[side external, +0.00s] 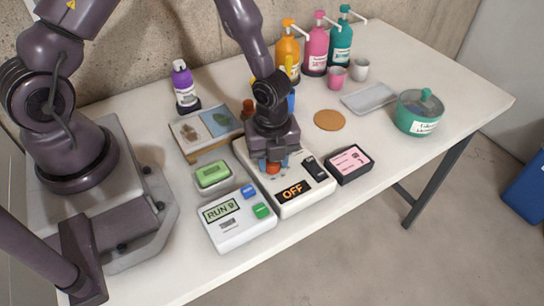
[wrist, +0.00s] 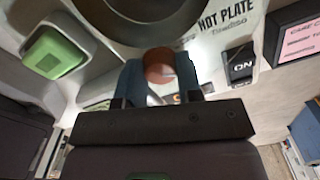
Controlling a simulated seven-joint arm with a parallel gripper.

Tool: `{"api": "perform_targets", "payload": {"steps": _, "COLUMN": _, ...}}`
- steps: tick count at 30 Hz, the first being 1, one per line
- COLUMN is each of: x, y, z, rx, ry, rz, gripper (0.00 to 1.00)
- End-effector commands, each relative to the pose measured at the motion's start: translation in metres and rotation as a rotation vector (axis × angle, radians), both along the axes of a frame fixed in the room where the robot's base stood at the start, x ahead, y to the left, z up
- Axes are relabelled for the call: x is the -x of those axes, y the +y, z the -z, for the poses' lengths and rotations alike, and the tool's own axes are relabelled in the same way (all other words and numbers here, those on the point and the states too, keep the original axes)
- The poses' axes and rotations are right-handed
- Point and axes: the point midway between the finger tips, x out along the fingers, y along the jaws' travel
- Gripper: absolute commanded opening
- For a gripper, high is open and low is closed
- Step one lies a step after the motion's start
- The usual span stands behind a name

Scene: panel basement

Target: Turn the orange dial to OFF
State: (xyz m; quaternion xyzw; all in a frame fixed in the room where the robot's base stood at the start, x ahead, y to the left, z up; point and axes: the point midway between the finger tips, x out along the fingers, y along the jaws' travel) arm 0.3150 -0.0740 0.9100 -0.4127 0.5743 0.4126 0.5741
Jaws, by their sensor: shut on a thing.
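The orange dial (side external: 272,168) is on the front of a white hot plate (side external: 319,183), mostly hidden by my gripper in the side external view. The dial also shows in the wrist view (wrist: 158,66), between my fingers. My gripper (side external: 271,164) points down over the hot plate and is shut on the dial; its blue-grey fingers (wrist: 160,82) stand on either side of it. A display on the hot plate's front reads OFF (side external: 293,191). A black rocker switch (wrist: 238,66) marked ON sits to the right of the dial.
A white device reading RUN 9 (side external: 234,218) and a green-topped box (side external: 212,175) stand left of the hot plate. A black box with a pink label (side external: 349,163) is close on its right. Pump bottles (side external: 315,48) stand at the back. The table's right side has free room.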

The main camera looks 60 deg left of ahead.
Motion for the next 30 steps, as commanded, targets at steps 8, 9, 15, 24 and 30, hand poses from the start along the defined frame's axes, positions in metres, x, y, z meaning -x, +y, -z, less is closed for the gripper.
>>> {"api": "perform_targets", "payload": {"steps": 8, "x": -0.0003, "y": 0.0001, "z": -0.0007, "rx": -0.003, "ry": -0.002, "rz": -0.090, "gripper": 0.10}}
{"api": "perform_targets", "payload": {"steps": 9, "x": -0.0002, "y": -0.0001, "z": -0.0007, "rx": -0.002, "ry": -0.002, "rz": -0.114, "gripper": 0.10}}
{"api": "perform_targets", "payload": {"steps": 15, "x": -0.0003, "y": 0.0001, "z": -0.0009, "rx": -0.002, "ry": -0.003, "rz": -0.255, "gripper": 0.10}}
{"api": "perform_targets", "payload": {"steps": 24, "x": 0.0000, "y": 0.0002, "z": -0.0009, "rx": -0.003, "ry": -0.002, "rz": -0.438, "gripper": 0.10}}
{"api": "perform_targets", "payload": {"steps": 30, "x": 0.0001, "y": 0.0004, "z": -0.0009, "rx": -0.001, "ry": -0.002, "rz": -0.508, "gripper": 0.10}}
